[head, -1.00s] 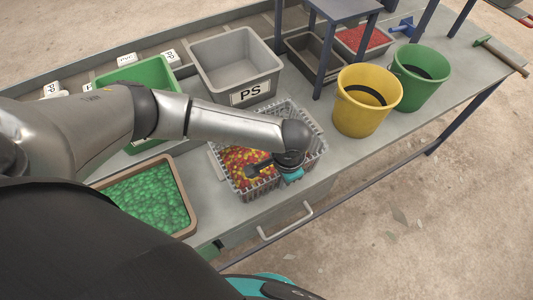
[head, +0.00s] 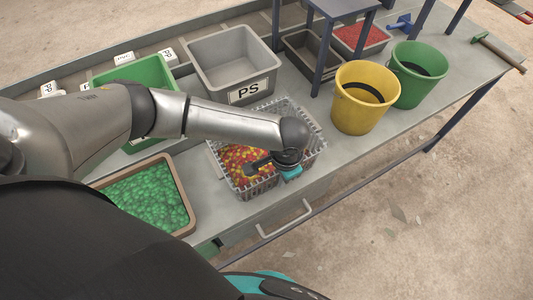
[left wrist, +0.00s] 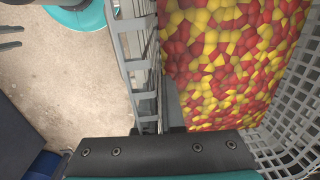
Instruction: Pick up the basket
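The basket (head: 262,189) is a grey slatted basket of red and yellow pellets on the bench, near its front edge. My left arm crosses above it and hides part of it. My left gripper (head: 272,166) is over its right part, with a dark finger pointing left above the pellets. The left wrist view shows the basket's slatted wall (left wrist: 287,128) and pellets close up beyond the dark gripper body; its fingertips are not clear there. Two dark prongs, apart, at that view's left edge look like my right gripper (left wrist: 8,37), open and empty, away from the basket.
A tray of green pellets (head: 188,186) is left of the basket. The grey PS bin (head: 205,75) stands behind, with a green bin (head: 105,78) beside it. Yellow (head: 355,112) and green (head: 408,92) buckets stand to the right. A handle (head: 285,222) sticks out at the bench front.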

